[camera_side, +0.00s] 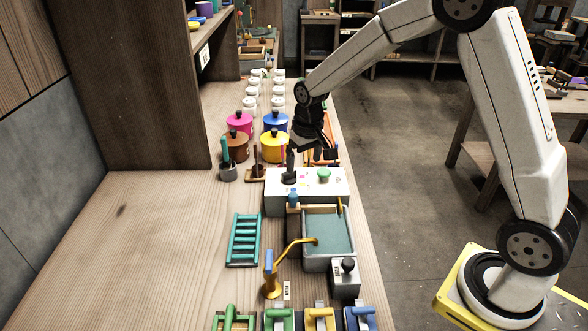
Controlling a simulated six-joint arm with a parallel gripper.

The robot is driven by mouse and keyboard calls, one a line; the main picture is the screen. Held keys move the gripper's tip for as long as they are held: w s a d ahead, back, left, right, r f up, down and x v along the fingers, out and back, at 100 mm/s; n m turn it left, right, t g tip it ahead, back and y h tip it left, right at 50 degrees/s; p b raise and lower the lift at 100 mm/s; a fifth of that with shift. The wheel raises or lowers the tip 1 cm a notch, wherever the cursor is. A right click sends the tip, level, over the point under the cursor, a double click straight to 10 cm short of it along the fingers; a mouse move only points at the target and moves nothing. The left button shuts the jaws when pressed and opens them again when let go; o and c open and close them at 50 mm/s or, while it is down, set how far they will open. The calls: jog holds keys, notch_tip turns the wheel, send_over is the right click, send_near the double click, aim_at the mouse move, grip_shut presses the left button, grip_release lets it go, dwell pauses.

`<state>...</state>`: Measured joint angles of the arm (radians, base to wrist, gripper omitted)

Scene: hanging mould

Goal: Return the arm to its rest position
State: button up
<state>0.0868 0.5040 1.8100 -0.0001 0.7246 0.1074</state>
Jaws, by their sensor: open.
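My gripper (312,152) is the dark end of my arm, pointing down over the work table (150,245). It hangs near a white box (335,186) with a green knob (324,174) on top. The jaws are open and small in this view. I cannot tell exactly how far above the box they are, and part of the area behind them is hidden. No object shows clearly between the jaws. My arm reaches in from the right, bent at the elbow.
A yellow pot (273,147), a blue pot (276,122), a pink pot (239,122) and several white jars stand beyond. A tall wooden panel (135,80) bounds the left; the table's left front is clear.

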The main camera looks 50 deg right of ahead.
jog(key=s+a+n, duration=0.1)
jog(key=s+a, duration=0.1)
jog(key=s, duration=0.7)
jog(key=s+a+n+t, duration=0.1)
jog(key=s+a, duration=0.1)
jog(key=s, duration=0.7)
jog(key=shift+s+f, duration=0.15)
jog(key=shift+s, duration=0.15)
